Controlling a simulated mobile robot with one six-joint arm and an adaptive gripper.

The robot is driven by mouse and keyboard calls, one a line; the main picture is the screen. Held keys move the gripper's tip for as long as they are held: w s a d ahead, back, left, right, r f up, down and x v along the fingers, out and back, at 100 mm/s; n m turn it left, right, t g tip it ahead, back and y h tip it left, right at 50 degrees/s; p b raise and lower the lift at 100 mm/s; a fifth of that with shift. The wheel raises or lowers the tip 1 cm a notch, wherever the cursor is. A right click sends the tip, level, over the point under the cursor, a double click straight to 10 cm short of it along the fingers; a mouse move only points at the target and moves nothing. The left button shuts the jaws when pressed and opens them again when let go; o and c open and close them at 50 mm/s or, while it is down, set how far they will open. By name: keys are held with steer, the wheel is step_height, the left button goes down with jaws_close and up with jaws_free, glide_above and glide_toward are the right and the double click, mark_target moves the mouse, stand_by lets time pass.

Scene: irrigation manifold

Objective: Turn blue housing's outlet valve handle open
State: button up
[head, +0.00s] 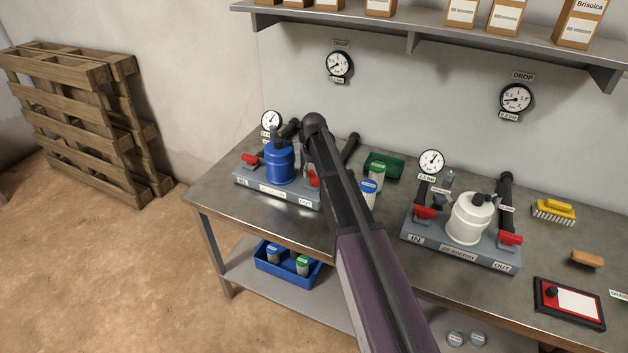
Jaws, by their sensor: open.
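The blue housing (280,163) stands upright on a grey base (262,192) at the back left of the bench. Its inlet valve has a red handle (250,159) on the left, by the IN label. The red outlet handle (314,179) is on the right, above the OUT label, and partly covered by my arm. I cannot tell which way the outlet handle is turned. My arm rises from the lower middle, and its dark joint is just right of and above the blue housing. My gripper cannot be made out; the arm hides that area.
A white housing (468,219) with red handles stands to the right. A gauge (271,120) stands behind the blue housing. A shelf (430,30) with boxes overhangs the back. The bench's front left is clear.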

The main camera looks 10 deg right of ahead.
steer(key=shift+f+b, duration=0.45)
steer(key=shift+f, duration=0.2)
steer(key=shift+c, duration=0.2)
jaws_close()
